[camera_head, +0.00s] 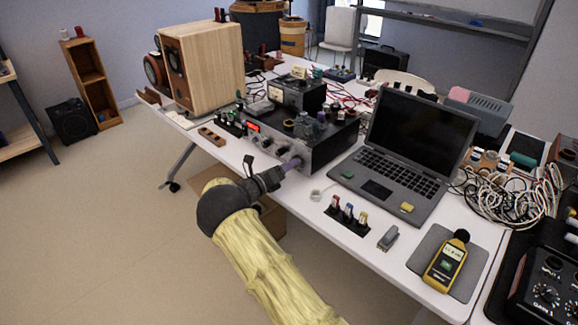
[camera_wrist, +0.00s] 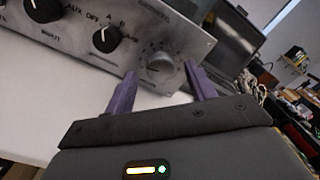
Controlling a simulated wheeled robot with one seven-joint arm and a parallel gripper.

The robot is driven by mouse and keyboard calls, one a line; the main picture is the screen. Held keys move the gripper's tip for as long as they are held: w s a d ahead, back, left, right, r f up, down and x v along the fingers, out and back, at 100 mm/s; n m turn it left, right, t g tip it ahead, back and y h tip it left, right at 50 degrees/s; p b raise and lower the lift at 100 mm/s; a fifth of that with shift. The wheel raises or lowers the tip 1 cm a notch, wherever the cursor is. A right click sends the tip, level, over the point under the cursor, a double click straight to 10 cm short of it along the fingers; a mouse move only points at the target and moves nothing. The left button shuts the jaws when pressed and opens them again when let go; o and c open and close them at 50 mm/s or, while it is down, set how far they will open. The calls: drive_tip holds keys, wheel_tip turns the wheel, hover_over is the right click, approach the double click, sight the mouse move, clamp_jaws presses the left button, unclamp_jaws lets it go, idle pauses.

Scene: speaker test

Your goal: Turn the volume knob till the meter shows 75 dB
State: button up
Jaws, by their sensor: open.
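The amplifier (camera_head: 321,150) stands on the white table, with its silver front panel toward me. The wrist view shows its large silver volume knob (camera_wrist: 159,66) near the right end of the panel. My gripper (camera_head: 293,163) is open, with purple fingers. In the wrist view my gripper (camera_wrist: 161,83) has one finger on each side of the knob; I cannot tell whether they touch it. In the head view my gripper hides the knob. A yellow and black sound meter (camera_head: 446,264) lies on a grey mat (camera_head: 424,247); its reading is too small to make out.
An open laptop (camera_head: 410,140) stands right of the amplifier. Black selector knobs (camera_wrist: 106,39) sit left of the volume knob. A wooden speaker (camera_head: 209,65) stands at the left end of the white table (camera_head: 319,216). Tangled cables (camera_head: 505,197) lie at the right.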

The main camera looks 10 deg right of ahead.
drive_tip(key=shift+x, duration=0.8)
drive_tip(key=c, duration=1)
drive_tip(key=shift+o, duration=0.2)
